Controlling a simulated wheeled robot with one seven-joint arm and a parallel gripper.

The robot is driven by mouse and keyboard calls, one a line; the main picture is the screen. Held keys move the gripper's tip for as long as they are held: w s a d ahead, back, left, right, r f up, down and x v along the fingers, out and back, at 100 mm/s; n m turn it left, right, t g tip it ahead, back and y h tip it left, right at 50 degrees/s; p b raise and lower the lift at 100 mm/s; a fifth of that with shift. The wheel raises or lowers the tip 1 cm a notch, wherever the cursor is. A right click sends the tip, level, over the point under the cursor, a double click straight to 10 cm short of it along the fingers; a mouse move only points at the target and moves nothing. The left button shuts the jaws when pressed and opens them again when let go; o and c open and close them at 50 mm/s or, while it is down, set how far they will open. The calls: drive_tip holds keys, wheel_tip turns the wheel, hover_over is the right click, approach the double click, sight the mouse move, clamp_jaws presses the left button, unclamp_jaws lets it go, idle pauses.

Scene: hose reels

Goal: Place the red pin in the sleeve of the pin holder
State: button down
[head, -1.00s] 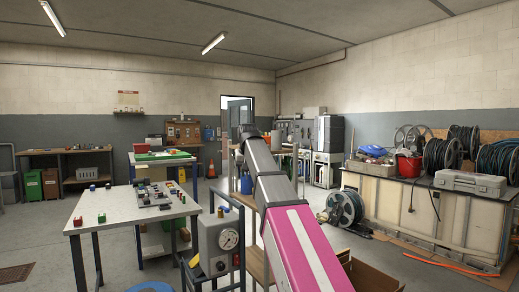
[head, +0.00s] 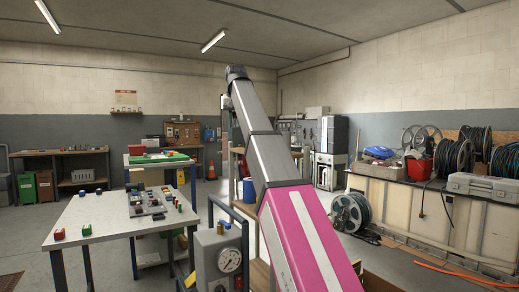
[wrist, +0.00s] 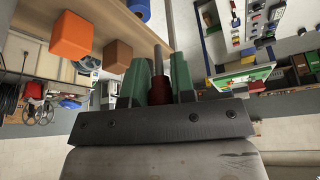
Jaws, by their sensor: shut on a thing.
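My gripper (wrist: 160,76) shows in the wrist view with two green fingers. It is shut on the red pin (wrist: 158,92), whose red lower part sits between the fingers and whose thin grey shaft sticks out past them. In the head view the gripper and pin cannot be made out. A grey fixture with several small parts (head: 148,204) lies on the white table; it also shows at the upper right of the wrist view (wrist: 262,22). I cannot tell its sleeve or whether it is the pin holder. The held pin is apart from it.
The white table (head: 105,222) holds loose red, green and blue blocks. A gauge box (head: 222,258) stands close by its right side. In the wrist view an orange block (wrist: 71,36) and a brown block (wrist: 117,55) rest on a wooden surface. Hose reels (head: 350,212) stand at the right.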

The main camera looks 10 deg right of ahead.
drive_tip(key=w+d+f, duration=0.4)
drive_tip(key=w+d, duration=0.1)
drive_tip(key=w+d+f, duration=0.2)
drive_tip(key=d, duration=0.1)
drive_tip(key=shift+w+f, duration=0.2)
drive_tip(key=shift+f, duration=0.1)
drive_tip(key=shift+d+f, duration=0.15)
drive_tip(key=shift+f, duration=1.9)
drive_tip(key=shift+f, duration=0.1)
drive_tip(key=c, duration=1)
unclamp_jaws()
drive_tip(key=shift+o, duration=0.2)
